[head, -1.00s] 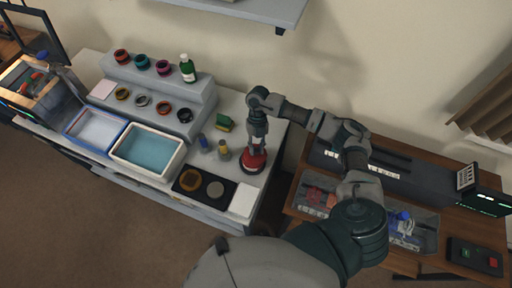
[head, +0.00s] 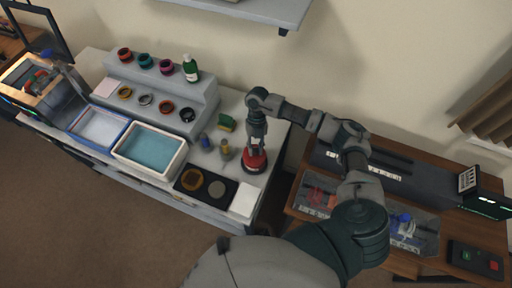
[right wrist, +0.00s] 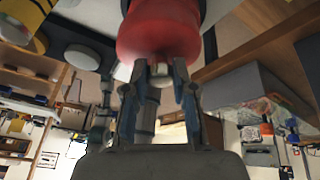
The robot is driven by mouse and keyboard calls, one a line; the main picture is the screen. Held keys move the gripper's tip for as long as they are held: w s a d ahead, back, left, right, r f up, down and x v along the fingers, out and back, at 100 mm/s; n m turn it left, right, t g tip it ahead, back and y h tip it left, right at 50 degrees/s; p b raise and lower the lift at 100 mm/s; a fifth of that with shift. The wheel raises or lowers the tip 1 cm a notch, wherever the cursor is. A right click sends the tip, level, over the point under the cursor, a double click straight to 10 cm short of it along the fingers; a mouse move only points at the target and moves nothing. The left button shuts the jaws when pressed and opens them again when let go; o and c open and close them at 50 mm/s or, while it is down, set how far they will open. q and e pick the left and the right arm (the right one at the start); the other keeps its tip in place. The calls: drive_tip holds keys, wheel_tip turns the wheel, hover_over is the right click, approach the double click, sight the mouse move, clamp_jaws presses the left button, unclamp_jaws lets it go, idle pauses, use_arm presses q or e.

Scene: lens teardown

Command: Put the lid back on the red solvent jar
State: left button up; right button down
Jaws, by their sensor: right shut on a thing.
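The red solvent jar (head: 254,163) stands near the right end of the light bench, with a dark rim around its base. My right gripper (head: 258,145) points down onto its top. In the right wrist view, the rounded red body (right wrist: 155,30) fills the top middle. My right gripper (right wrist: 160,75) is shut on a small pale knob at the red surface, which looks like the lid's knob. The lid's edge is not clear, so I cannot tell how it sits on the jar. My left gripper is not in view.
A black mat (head: 206,186) with two round pads and a white sheet (head: 243,200) lie in front of the jar. Small bottles (head: 225,150) and a green-yellow block (head: 226,122) stand to its left. A blue-filled tray (head: 150,150) is farther left. A wooden table (head: 290,200) is at right.

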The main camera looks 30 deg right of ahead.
drive_tip(key=shift+s+d+f, duration=0.15)
drive_tip(key=shift+f, duration=0.25)
idle(1.2)
drive_tip(key=c, duration=0.9)
unclamp_jaws()
drive_tip(key=shift+c, duration=0.2)
drive_tip(key=shift+o, duration=0.7)
drive_tip(key=shift+d, duration=0.25)
drive_tip(key=o, duration=0.4)
drive_tip(key=shift+o, duration=0.2)
drive_tip(key=shift+a+r, duration=0.1)
drive_tip(key=shift+a, duration=0.05)
drive_tip(key=shift+a, duration=0.1)
